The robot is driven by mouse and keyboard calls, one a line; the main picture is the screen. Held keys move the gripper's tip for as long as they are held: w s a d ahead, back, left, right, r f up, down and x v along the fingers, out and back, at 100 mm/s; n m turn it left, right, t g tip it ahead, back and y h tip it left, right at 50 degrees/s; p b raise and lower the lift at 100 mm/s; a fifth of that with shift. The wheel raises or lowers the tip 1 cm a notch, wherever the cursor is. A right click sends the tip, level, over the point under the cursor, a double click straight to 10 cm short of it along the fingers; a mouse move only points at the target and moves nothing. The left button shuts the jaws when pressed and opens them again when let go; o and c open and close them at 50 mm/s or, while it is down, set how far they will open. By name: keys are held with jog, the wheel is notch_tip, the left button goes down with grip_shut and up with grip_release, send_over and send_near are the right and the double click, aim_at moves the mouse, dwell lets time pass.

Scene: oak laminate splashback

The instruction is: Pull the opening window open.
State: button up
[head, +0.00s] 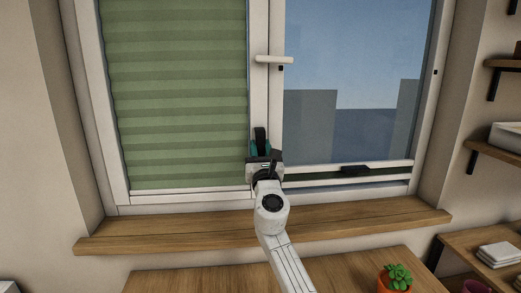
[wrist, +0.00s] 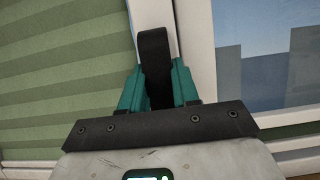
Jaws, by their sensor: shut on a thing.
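The window has a left pane (head: 180,90) covered by a green pleated blind and a right pane (head: 345,95) showing sky and grey buildings. A white lever handle (head: 273,59) lies horizontal on the white middle frame. Lower down, my gripper (head: 260,153) is shut on an upright black pull (head: 260,134) at the middle frame. In the wrist view, the teal fingers of my gripper (wrist: 158,85) stand on either side of the black pull (wrist: 154,45). Its lower end is hidden between the fingers. I see no clear gap at the middle frame.
A wooden sill (head: 350,223) runs below the window, with a wooden surface (head: 220,275) in front. A potted succulent (head: 395,277) stands at front right. Shelves (head: 490,155) are on the right wall. A black grip (head: 355,170) sits low on the right pane.

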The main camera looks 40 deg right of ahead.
grip_shut()
jog(key=shift+a, duration=0.1)
jog(key=s+a+m+g+h+p, duration=0.3)
jog(key=s+a, duration=0.5)
jog(key=a, duration=0.4)
jog(key=s+a+m+g+h+p, duration=0.3)
jog(key=s+a+g+h+p, duration=0.1)
jog(key=a, duration=0.8)
jog(key=shift+s+a+g+h+p, duration=0.35)
jog(key=shift+s+g+p, duration=0.45)
jog(key=shift+s+p, duration=0.85)
jog(key=shift+s+d, duration=0.1)
jog(key=shift+s, duration=0.15)
jog(key=o, duration=0.6)
grip_release()
